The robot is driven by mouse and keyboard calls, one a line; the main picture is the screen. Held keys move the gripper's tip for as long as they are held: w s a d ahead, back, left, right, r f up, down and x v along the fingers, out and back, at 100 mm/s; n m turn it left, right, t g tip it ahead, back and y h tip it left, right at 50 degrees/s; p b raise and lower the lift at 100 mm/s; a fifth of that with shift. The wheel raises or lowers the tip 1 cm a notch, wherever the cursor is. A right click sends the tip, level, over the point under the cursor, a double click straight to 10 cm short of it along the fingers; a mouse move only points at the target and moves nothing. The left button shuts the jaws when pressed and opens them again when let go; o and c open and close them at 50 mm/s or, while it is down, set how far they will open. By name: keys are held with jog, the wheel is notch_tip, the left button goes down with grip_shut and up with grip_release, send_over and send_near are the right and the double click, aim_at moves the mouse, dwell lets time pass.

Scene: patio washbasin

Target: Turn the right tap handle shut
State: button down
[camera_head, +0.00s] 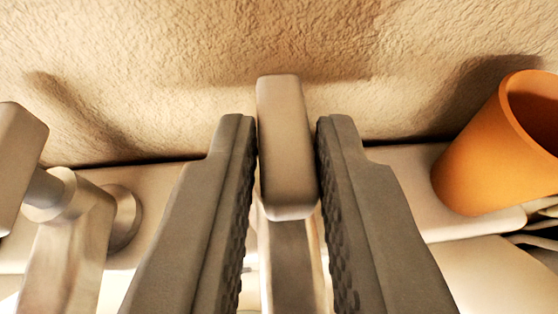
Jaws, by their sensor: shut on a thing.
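The right tap handle (286,145), a smooth beige-grey bar, stands upright in the middle of the camera_head view. My gripper (286,135) has its two dark, ridged fingers on either side of the bar, shut on it. A metal tap part (287,260) shows below the handle between the fingers. At the left edge is another tap handle (18,160), with a round stem, above a metal body (72,240). The fingers hide much of what lies beside and below the gripped handle.
An orange cup (480,150) stands tilted in the picture on the pale basin ledge (400,160) to the right, apart from my right finger. A rough tan wall (200,50) rises close behind the handle. Several thin grey bars (540,225) show at the right edge.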

jog(key=c, duration=2.1)
grip_release()
jog(key=shift+a+m+g+h, duration=0.15)
jog(key=shift+m+g+h, duration=0.25)
jog(key=shift+m+h, duration=1.25)
jog(key=shift+c, duration=0.2)
jog(key=shift+o, duration=0.3)
jog(key=shift+h, duration=0.35)
jog(key=o, duration=0.9)
jog(key=shift+o, duration=0.2)
jog(key=shift+s+a+r, duration=0.25)
jog(key=shift+s+a, duration=0.05)
jog(key=shift+s, duration=0.1)
jog(key=v, duration=1.6)
jog(key=shift+r, duration=0.1)
